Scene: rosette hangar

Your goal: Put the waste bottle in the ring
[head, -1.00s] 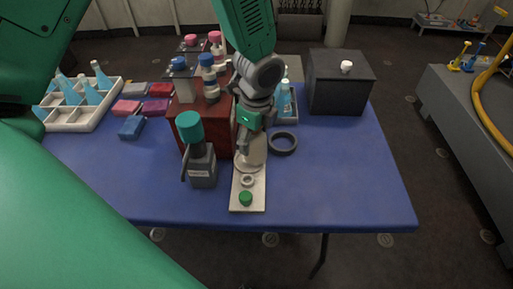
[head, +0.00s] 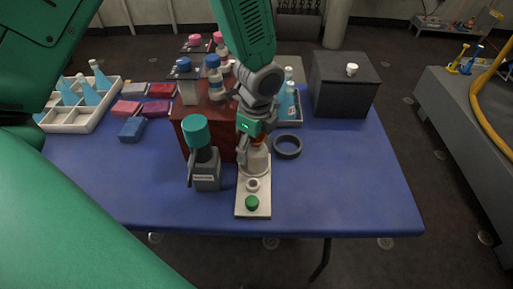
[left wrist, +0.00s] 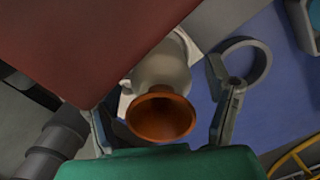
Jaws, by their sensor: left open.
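My left gripper (head: 252,143) is over a pale vessel with an orange mouth (head: 257,160), right of the bottle. In the left wrist view my left gripper (left wrist: 165,112) is open, its fingers on either side of this orange-mouthed vessel (left wrist: 165,66). My right gripper is out of view.
The pale vessel is on a white stirrer-like plate (head: 253,205) with a green knob. A red-brown box (head: 205,121) bearing bottles stands behind. A black box (head: 344,85) is at the back right, a flask tray (head: 80,119) at the left. The table's front right is clear.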

